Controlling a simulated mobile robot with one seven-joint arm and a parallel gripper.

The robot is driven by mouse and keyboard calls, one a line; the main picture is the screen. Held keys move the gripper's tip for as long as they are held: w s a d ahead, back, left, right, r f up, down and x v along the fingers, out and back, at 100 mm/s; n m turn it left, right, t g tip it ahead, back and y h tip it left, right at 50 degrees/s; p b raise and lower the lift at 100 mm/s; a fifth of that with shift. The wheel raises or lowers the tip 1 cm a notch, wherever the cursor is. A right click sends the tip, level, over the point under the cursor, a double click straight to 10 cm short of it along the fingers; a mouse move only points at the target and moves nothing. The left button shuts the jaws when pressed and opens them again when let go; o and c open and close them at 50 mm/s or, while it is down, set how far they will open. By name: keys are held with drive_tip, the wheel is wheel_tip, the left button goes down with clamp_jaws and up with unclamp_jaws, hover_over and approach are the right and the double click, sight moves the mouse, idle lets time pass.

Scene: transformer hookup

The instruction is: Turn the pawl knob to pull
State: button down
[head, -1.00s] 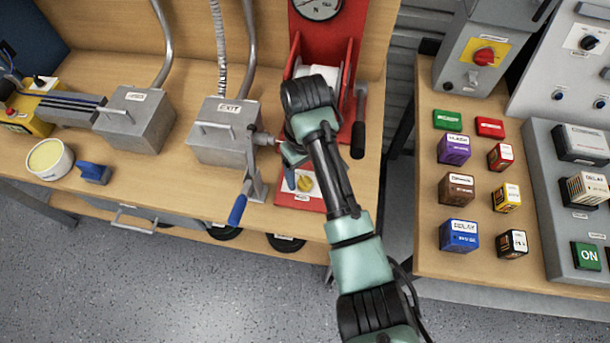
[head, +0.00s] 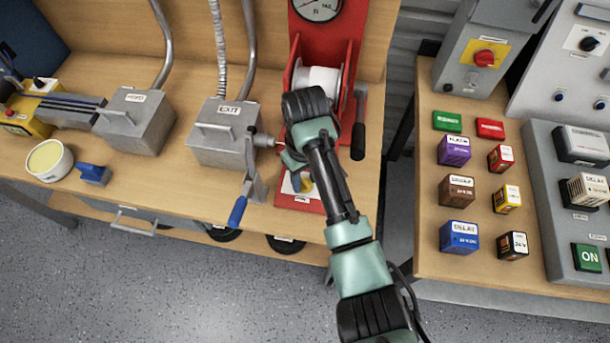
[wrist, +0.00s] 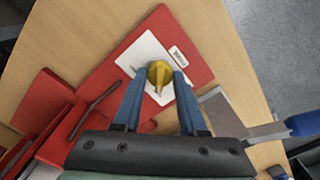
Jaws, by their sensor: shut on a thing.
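The pawl knob is a yellow knob (wrist: 159,76) on a white plate (wrist: 141,53) set on the red base (wrist: 187,31) of the winch. In the wrist view my gripper (wrist: 158,84) has its two blue fingers on either side of the knob, shut on it. The knob's raised ridge points down between the fingers. In the head view my gripper (head: 297,180) is over the plate, and the yellow knob (head: 306,182) shows only in part behind it. The lettering on the plate cannot be read.
The red winch (head: 338,55) with its white drum stands behind my arm, its crank with a black handle (head: 358,140) at the right. A lever with a blue handle (head: 237,211) and the EXIT box (head: 222,140) are close on the left.

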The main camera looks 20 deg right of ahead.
sight(305, 181)
drive_tip(key=shift+r+m+p, duration=0.15)
drive_tip(key=shift+m+p, duration=0.15)
drive_tip(key=shift+p, duration=0.15)
drive_tip(key=m+p, duration=0.2)
drive_tip(key=shift+r+m+p, duration=0.1)
drive_tip(key=shift+m+p, duration=0.2)
drive_tip(key=shift+m, duration=0.1)
drive_tip(key=m+p, duration=0.3)
drive_tip(key=m, duration=0.2)
drive_tip(key=shift+w, duration=0.1)
drive_tip(key=m+p, duration=0.1)
drive_tip(key=m, duration=0.4)
drive_tip(key=shift+m+p, duration=0.65)
drive_tip(key=shift+m, duration=1.65)
drive_tip(key=shift+d, duration=0.1)
drive_tip(key=shift+c, duration=2.3)
unclamp_jaws()
drive_tip(key=shift+f, duration=0.2)
wheel_tip(305, 181, up, 13)
